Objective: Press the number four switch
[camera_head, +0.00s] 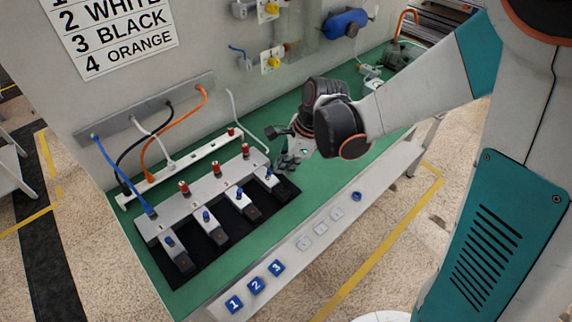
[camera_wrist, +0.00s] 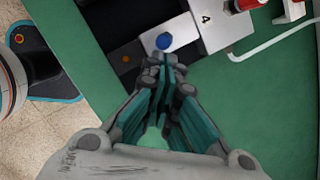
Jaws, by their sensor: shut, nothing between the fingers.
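The number four switch is a grey module marked 4 (camera_wrist: 217,30) with a blue-tipped lever (camera_wrist: 164,41), set in a black base. In the head view its blue lever (camera_head: 269,171) is at the right end of a row of similar switches. My gripper (camera_wrist: 163,66) is shut and empty. In the head view my gripper (camera_head: 284,163) is beside the right end of the row.
The switches stand on a green bench top (camera_head: 205,268). A white power strip (camera_head: 190,168) with coloured cables runs behind them. A wall sign (camera_head: 115,35) lists white, black and orange. Blue buttons 1, 2 and 3 (camera_head: 276,268) are on the bench's front edge.

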